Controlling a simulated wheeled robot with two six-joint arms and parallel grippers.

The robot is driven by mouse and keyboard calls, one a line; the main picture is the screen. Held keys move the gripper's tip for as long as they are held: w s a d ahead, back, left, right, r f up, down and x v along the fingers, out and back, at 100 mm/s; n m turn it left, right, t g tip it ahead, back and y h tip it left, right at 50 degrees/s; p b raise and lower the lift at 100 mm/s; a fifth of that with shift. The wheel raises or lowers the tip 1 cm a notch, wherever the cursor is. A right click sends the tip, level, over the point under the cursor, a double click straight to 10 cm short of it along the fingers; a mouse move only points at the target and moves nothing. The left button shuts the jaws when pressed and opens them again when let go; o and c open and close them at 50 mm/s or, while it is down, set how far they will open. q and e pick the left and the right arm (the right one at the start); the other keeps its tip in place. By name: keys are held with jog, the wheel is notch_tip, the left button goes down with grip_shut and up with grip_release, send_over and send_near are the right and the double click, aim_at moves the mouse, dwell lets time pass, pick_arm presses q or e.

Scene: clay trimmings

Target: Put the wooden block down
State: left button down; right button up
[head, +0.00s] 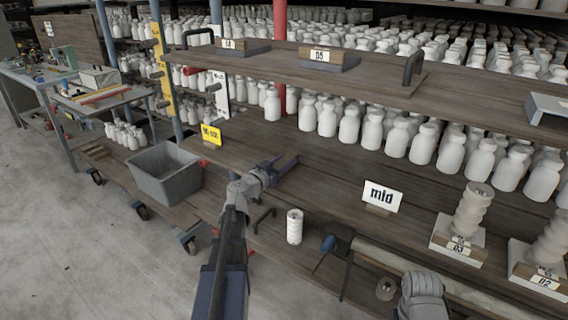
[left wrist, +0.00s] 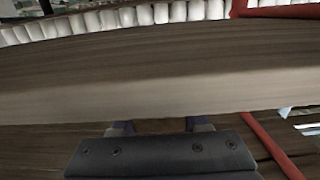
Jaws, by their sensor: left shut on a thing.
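My left gripper (head: 281,163) reaches over the wooden shelf board in the head view, left of the "mid" sign. Its two dark fingers point up and to the right. In the left wrist view, the fingers of the left gripper (left wrist: 160,126) are spread at the bottom, with a brown wooden block (left wrist: 160,128) between them. Only a small strip of the block shows, as the dark gripper body hides the rest. I cannot tell whether the block touches the board. A grey part of my right arm shows at the lower right; its gripper does not show.
The "mid" sign (head: 381,196) stands on the board. A grey bin (head: 165,173) is at left, a yellow tag (head: 211,134) behind. Two stacked pieces on numbered bases stand at right. An upper shelf (head: 290,62) overhangs.

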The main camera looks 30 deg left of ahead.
pick_arm(q)
jog(key=shift+c, duration=2)
grip_release()
jog(key=shift+r+p, duration=0.15)
jog(key=shift+p, duration=0.2)
jog(key=s, duration=1.2)
jog(key=shift+a+r, duration=0.25)
jog(key=shift+a, duration=0.2)
